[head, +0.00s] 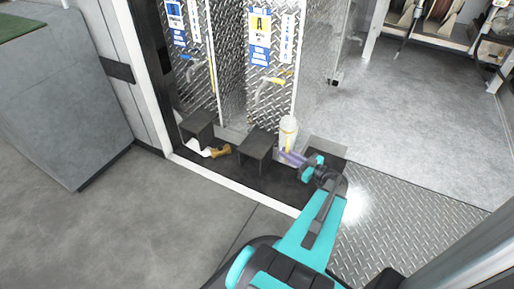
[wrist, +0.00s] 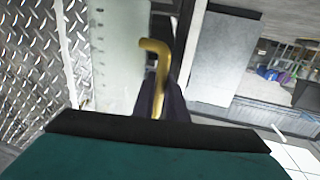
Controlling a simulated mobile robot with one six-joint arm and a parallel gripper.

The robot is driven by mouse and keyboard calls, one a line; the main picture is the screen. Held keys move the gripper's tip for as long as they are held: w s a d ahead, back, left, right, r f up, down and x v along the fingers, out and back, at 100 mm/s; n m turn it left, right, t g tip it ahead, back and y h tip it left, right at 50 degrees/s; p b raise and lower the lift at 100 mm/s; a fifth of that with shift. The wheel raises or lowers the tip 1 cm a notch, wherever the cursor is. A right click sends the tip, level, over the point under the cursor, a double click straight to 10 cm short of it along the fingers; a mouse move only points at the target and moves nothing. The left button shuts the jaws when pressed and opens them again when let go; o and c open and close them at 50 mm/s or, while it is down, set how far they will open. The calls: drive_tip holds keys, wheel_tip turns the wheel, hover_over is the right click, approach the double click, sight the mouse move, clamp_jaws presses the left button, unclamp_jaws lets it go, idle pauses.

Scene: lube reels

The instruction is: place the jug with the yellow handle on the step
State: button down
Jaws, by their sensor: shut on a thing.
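The jug (head: 288,133), pale with a yellow handle along its side, is upright at the ends of my gripper's fingers (head: 290,158). In the wrist view, my gripper (wrist: 163,105) is shut on the yellow handle (wrist: 155,60), whose bent top rises between the dark fingers. A pale surface with tick marks, seemingly the jug's body (wrist: 118,45), shows beyond it. Two dark box-like steps stand on the dark floor: one (head: 255,146) just left of the jug, one (head: 198,123) farther left. Whether the jug's base touches anything is hidden.
A white and brown-gold object (head: 212,150) lies on the dark floor between and before the steps. A pale sill (head: 235,183) edges the bay; open grey floor lies right.

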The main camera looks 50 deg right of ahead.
idle(0.4)
drive_tip(key=w+b, duration=0.5)
drive_tip(key=w, duration=1.1)
drive_tip(key=shift+w+a, duration=0.3)
drive_tip(key=shift+a, duration=0.05)
drive_tip(key=shift+w, duration=0.1)
drive_tip(key=shift+w+f+b, duration=0.3)
drive_tip(key=shift+f+b, duration=0.3)
drive_tip(key=shift+f, duration=0.3)
drive_tip(key=shift+w+f+b, duration=0.25)
drive_tip(key=shift+f+b, duration=0.3)
drive_tip(key=shift+f, duration=0.45)
drive_tip(key=c, duration=1.8)
unclamp_jaws()
drive_tip(key=shift+o, duration=0.2)
